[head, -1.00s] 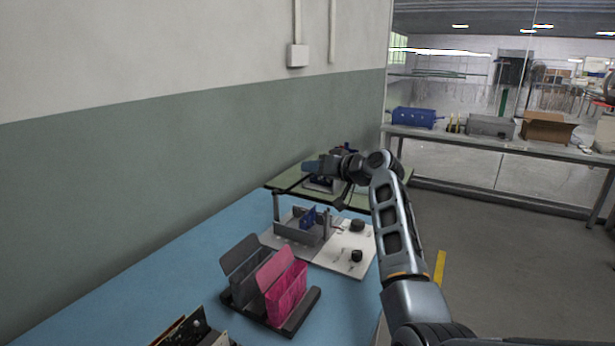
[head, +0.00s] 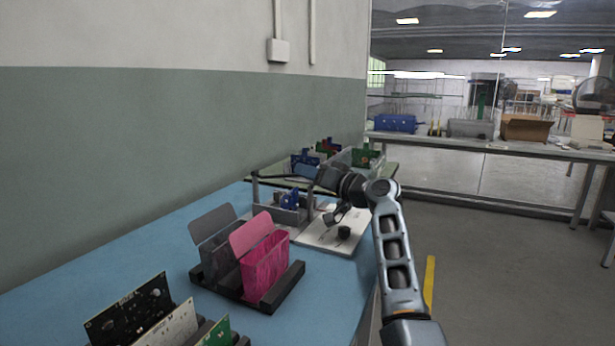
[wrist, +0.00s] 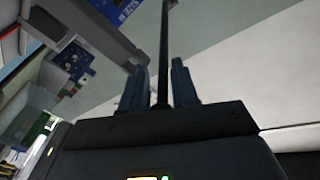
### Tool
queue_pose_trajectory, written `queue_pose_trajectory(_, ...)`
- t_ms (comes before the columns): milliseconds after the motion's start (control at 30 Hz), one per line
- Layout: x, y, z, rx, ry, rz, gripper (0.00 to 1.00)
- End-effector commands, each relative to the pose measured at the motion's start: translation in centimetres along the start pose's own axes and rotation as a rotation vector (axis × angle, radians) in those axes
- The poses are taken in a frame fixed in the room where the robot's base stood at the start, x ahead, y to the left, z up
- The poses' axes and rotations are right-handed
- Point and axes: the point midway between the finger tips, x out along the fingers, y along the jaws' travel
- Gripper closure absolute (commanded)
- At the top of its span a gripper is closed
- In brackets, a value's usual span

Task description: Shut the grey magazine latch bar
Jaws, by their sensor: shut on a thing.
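A grey magazine (head: 292,214) with a blue board inside stands on the white plate on the bench. A thin dark latch bar (head: 275,178) runs from a post at its left end to my gripper (head: 308,172), above the magazine, apart from its body. In the wrist view the bar (wrist: 164,45) passes between the blue-grey fingers of my gripper (wrist: 160,80), which is shut on it. The grey magazine (wrist: 100,28) shows at the upper left there. The bar's free end and any catch are hidden or too small to tell.
A black rack (head: 285,292) with a grey bin (head: 215,245) and a pink bin (head: 263,265) stands nearer on the blue bench. Circuit boards (head: 135,310) stand at the front left. A black knob (head: 344,232) sits on the white plate (head: 330,241). A wall borders the left.

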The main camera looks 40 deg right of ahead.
Motion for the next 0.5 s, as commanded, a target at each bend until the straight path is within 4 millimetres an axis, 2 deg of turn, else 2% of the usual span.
queue_pose_trajectory(100,-0.02,0.35,0.77,0.001,-0.007,0.001,1.0)
queue_pose_trajectory(500,0.01,0.36,0.93,0.001,-0.009,0.0,1.0)
